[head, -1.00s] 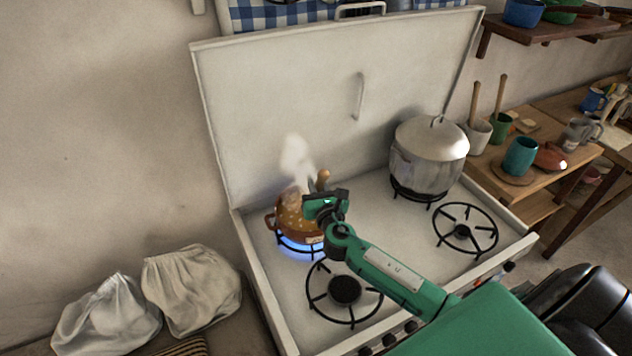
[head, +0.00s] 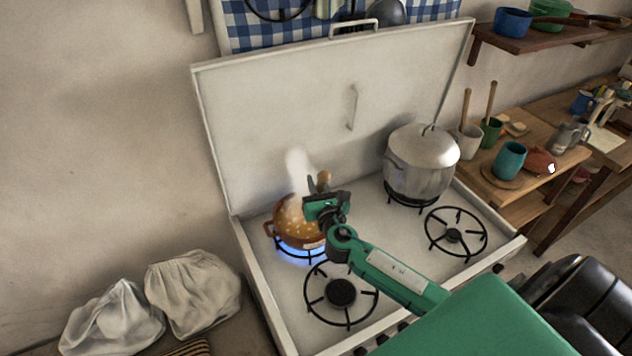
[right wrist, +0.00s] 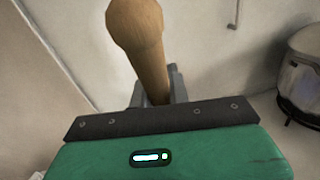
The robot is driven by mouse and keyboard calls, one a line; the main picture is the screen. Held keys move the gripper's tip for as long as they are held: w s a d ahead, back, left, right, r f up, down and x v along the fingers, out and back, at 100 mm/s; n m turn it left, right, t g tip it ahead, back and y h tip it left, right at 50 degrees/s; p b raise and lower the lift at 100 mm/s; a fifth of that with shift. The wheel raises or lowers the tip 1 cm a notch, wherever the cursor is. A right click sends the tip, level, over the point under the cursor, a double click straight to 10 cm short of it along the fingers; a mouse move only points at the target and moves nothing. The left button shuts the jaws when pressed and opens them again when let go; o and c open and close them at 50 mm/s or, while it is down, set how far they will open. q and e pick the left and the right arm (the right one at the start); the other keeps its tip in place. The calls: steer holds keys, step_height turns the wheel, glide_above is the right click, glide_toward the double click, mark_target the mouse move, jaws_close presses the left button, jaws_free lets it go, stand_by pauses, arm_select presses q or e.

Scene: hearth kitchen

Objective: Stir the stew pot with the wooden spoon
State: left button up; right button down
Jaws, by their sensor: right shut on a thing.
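The stew pot (head: 290,232) is orange-brown with pale spots and stands on the lit back left burner, with blue flame under it and steam above. My right gripper (head: 322,196) is over the pot's right side and is shut on the wooden spoon (head: 323,177). In the right wrist view the spoon's rounded handle end (right wrist: 136,25) rises up from between the fingers. The spoon's lower end is hidden behind the gripper and in the pot. My left gripper is not in view.
A large lidded metal pot (head: 422,165) stands on the back right burner. The front left burner (head: 341,292) and front right burner (head: 453,236) are empty. The raised white stove lid (head: 270,110) stands behind. Two cloth sacks (head: 193,290) lie at the left.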

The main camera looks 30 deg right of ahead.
steer(key=shift+r, duration=0.1)
stand_by(0.5)
step_height(320, 180, up, 3)
steer(key=p, duration=0.3)
steer(key=shift+r, duration=0.85)
